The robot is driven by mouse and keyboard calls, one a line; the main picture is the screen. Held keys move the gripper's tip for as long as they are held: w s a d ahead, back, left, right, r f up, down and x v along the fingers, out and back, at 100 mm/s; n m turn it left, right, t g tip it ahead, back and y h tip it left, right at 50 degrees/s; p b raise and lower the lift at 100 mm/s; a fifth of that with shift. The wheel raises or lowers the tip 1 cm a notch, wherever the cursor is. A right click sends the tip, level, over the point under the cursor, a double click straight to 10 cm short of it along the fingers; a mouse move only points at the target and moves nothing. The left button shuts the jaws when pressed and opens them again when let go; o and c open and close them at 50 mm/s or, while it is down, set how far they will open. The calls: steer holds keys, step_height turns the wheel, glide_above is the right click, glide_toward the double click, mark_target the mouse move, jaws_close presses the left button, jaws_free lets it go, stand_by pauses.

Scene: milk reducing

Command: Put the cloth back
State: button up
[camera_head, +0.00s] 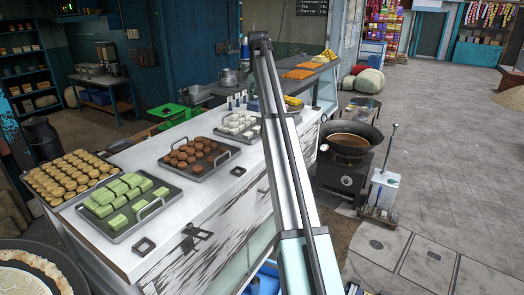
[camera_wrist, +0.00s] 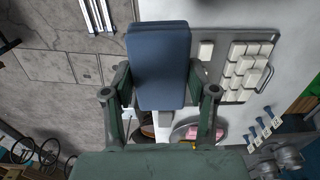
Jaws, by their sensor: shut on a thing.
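My gripper (camera_wrist: 160,85) shows in the wrist view with its two dark green fingers shut on a folded blue cloth (camera_wrist: 158,65). The cloth sits between the fingers and extends beyond them toward the top of the picture. It is held in front of the white counter top, and I cannot tell how high above it. In the head view my arm crosses the middle of the picture, and the gripper and cloth do not show there.
The white counter (camera_head: 138,262) bears trays of green sweets (camera_head: 122,200), brown sweets (camera_head: 195,155) and white blocks (camera_head: 238,122). The white blocks also show in the wrist view (camera_wrist: 246,66). A wok (camera_head: 347,142) stands on a stove right of the counter.

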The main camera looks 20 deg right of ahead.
mark_target(259, 152)
step_height(259, 152, down, 20)
steer(key=p, duration=0.4)
steer(key=shift+r+p, duration=0.1)
steer(key=shift+p, duration=0.25)
steer(key=o, duration=1)
steer(key=shift+r, duration=0.1)
step_height(259, 152, up, 12)
steer(key=b, duration=0.4)
